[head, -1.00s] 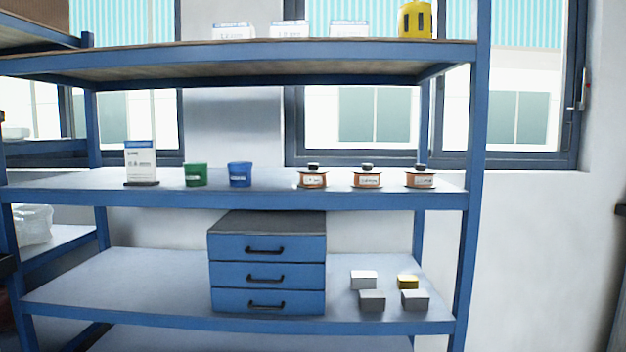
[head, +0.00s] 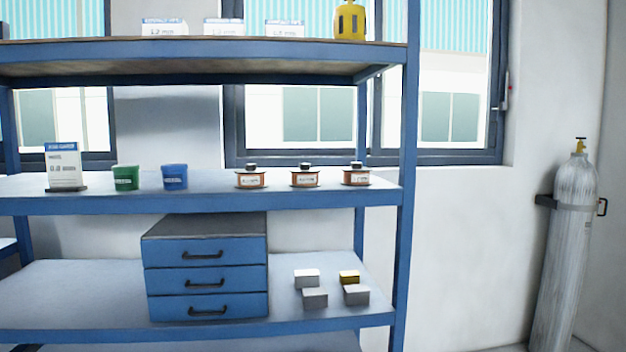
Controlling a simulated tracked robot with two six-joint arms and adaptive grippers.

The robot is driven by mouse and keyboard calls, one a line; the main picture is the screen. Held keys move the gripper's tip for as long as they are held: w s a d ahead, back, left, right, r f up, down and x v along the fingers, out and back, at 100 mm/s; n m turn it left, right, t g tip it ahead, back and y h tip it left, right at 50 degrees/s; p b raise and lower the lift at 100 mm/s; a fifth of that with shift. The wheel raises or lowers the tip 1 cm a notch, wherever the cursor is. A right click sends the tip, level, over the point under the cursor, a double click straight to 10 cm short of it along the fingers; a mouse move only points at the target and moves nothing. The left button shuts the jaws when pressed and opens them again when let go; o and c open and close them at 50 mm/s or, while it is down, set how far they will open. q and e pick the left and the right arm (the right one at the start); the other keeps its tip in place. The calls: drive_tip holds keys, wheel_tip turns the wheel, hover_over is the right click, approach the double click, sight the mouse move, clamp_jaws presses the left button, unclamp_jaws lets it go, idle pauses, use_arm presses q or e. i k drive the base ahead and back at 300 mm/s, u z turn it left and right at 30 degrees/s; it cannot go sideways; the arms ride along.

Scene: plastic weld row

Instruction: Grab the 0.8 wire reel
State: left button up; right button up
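Three small copper-coloured reels with dark tops and white labels stand in a row on the middle shelf: a left reel (head: 250,178), a middle reel (head: 304,177) and a right reel (head: 356,176). Their labels are too small to read, so I cannot tell which is the 0.8 reel. A white card (head: 64,168) in a dark base at the left of the same shelf appears to read 0.8 mm. Neither of my grippers is in view.
Green (head: 125,178) and blue (head: 175,177) tubs stand left of the reels on the blue shelf unit (head: 200,203). Below are a drawer cabinet (head: 206,280) and several small boxes (head: 314,298). A gas cylinder (head: 568,250) stands at right.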

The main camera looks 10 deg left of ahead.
sight(252, 177)
drive_tip(key=u, duration=1.1)
drive_tip(key=i, duration=0.1)
drive_tip(key=z, duration=2.45)
drive_tip(key=i, duration=1.55)
drive_tip(key=z, duration=0.7)
drive_tip(key=i, duration=0.35)
drive_tip(key=u, duration=2.1)
drive_tip(key=i, duration=0.15)
drive_tip(key=u, duration=2.4)
drive_tip(key=i, duration=0.45)
drive_tip(key=u, duration=0.5)
